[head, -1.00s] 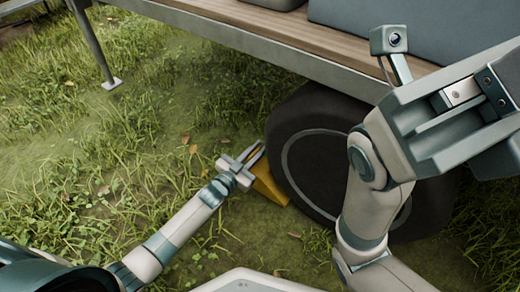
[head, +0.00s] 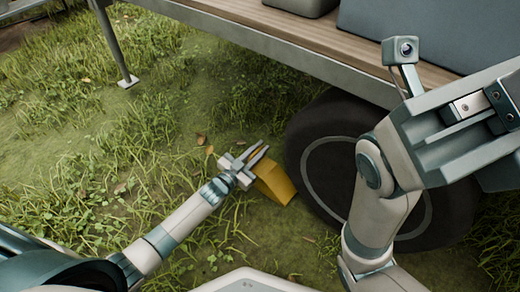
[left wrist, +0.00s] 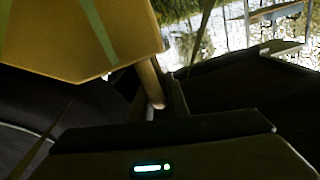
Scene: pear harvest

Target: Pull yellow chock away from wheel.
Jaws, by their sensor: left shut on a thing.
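The yellow chock (head: 275,184) is a wedge-shaped block on the grass, just left of the dark wheel (head: 322,115). A narrow strip of ground shows between its upper part and the tyre; I cannot tell if its lower tip is clear. My left gripper (head: 258,156) is shut on the chock at its upper end; the exact grip is hard to see. In the left wrist view the chock (left wrist: 70,40) fills the upper left, with a greenish stripe. The dark wheel (left wrist: 25,110) lies beyond it. My right gripper (head: 470,105) is raised before the wheel; its fingertips are not clearly visible.
A trailer with a wooden deck (head: 300,40) and metal side rail runs above the wheel, with grey crates (head: 440,35) on it. A metal support leg (head: 112,45) stands at the upper left. Open grass (head: 80,150) lies left of the chock.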

